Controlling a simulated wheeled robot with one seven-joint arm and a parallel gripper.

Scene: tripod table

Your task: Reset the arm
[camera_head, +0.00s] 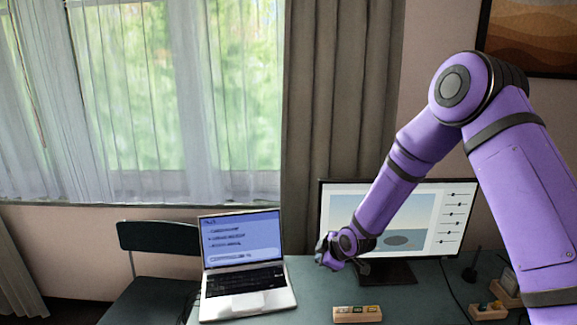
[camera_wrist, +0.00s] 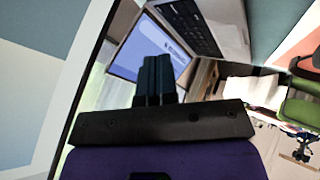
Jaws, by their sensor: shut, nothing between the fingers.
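My purple arm reaches down from the upper right in the head view. My gripper (camera_head: 328,252) hangs above the table (camera_head: 310,286), in front of the lower left part of the monitor (camera_head: 459,207). In the wrist view my gripper (camera_wrist: 157,68) shows dark fingers side by side, closed with nothing between them. The laptop (camera_head: 245,254) stands open to the left of my gripper and apart from it. The laptop also shows beyond the fingers in the wrist view (camera_wrist: 190,28).
A small wooden box (camera_head: 357,315) with coloured items is at the table's front. More small wooden pieces (camera_head: 489,311) are at the right, near a dark cable. A dark chair (camera_head: 158,238) stands left of the table. A curtain (camera_head: 335,100) and window are behind. Bare tabletop lies between laptop and monitor.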

